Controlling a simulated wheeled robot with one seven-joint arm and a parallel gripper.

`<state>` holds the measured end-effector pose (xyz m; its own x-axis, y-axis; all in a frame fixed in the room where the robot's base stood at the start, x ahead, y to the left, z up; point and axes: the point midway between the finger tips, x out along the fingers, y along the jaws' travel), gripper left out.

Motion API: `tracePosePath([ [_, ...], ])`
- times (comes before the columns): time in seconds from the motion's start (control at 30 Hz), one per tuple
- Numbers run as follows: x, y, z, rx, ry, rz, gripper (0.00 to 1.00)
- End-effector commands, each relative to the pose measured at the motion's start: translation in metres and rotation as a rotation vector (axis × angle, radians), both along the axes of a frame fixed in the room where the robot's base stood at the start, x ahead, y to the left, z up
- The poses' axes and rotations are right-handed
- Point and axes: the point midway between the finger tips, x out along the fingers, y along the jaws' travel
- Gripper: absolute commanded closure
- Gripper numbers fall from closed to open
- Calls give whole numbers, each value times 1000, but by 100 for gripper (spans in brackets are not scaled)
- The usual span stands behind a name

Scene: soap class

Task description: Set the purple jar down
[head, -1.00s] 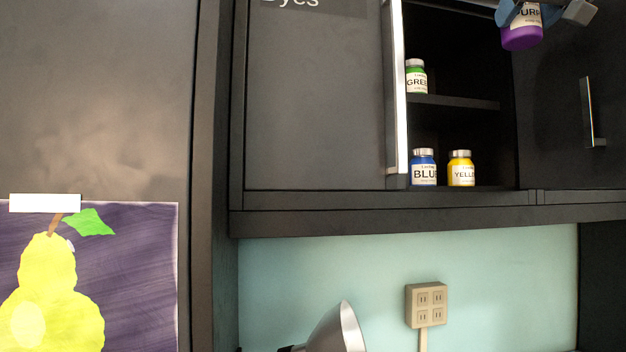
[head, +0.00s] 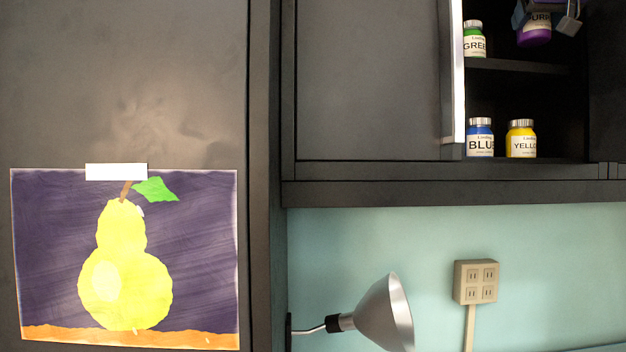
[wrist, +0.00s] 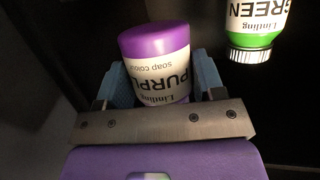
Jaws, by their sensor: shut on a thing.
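The purple jar (head: 535,33) shows at the upper right of the head view, in front of the dark open cabinet. My gripper (head: 546,14) is shut on it. In the wrist view the purple jar (wrist: 158,62) sits between the two blue finger pads of my gripper (wrist: 164,86), its label reading upside down and its purple base facing away. Its cap end is hidden by the gripper in both views. No surface is seen touching the jar.
The green jar (head: 473,42) stands on the upper shelf (head: 520,67); it also shows in the wrist view (wrist: 250,40). The blue jar (head: 480,140) and yellow jar (head: 521,140) stand on the cabinet floor. The cabinet door edge (head: 453,80) borders them at left. Upper-shelf space right of green looks clear.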

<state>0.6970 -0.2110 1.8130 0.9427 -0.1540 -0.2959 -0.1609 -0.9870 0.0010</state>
Motion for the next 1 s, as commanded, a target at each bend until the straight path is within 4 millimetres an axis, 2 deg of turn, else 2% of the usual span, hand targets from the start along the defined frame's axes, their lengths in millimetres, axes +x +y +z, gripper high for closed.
tracePosePath([
  [0.1, 20, -4, -1, 1, 0, 0, 72],
  [0.3, 48, -8, 0, 1, 0, 0, 72],
  [0.57, 73, -12, -2, 2, 0, -1, 72],
  [1.0, 71, -12, -21, 0, -1, -1, 72],
])
